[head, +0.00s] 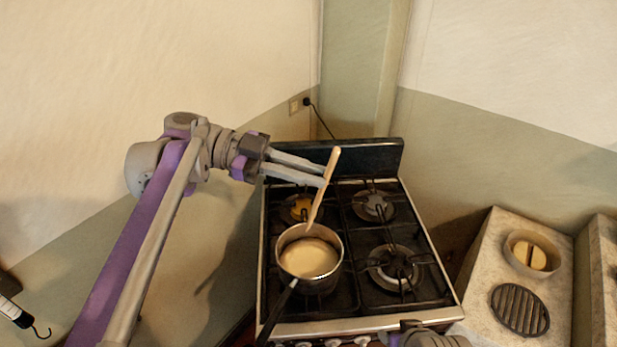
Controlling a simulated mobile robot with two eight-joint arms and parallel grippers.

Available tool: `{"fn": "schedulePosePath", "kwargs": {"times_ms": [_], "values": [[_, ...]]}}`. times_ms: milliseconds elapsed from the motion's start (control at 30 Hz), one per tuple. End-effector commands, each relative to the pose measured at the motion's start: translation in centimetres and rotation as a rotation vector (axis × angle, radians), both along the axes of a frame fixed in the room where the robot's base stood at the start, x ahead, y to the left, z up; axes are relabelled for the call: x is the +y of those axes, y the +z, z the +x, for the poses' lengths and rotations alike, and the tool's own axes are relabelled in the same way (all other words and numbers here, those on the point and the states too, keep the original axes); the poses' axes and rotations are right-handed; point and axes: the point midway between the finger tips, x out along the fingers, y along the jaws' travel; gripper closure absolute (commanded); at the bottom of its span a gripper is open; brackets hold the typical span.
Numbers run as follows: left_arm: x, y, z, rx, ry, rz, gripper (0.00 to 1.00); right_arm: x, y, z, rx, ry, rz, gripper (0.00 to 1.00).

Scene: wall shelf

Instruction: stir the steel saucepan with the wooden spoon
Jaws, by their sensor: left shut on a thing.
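The steel saucepan (338,262) stands on the front left burner of the stove, filled with a pale creamy liquid (308,258). Its dark handle (277,312) points toward the front left. My left gripper (324,175) reaches in from the left above the back of the stove. It is shut on the upper part of the wooden spoon (318,200). I cannot tell how deep that end reaches. The fingers of my right gripper are not visible.
The black gas stove (350,225) has other burners, free of pots, and a raised back panel (370,158). A stone counter (485,262) on the right holds a round bowl (510,243) and a dark round grate (520,310). A cord (322,122) hangs from a wall socket behind.

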Motion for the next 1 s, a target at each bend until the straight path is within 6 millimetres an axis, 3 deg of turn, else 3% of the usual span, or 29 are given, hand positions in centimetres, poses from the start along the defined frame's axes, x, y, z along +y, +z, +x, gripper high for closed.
{"fn": "schedulePosePath", "kwargs": {"times_ms": [367, 1000], "values": [[0.1, 0.1, 0.0, -0.004, 0.007, -0.001, 1.00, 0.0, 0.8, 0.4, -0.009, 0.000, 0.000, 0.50], [-1.1, -4.7, -2.6, -0.001, 0.005, -0.001, 1.00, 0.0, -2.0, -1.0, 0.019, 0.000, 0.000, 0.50]]}}
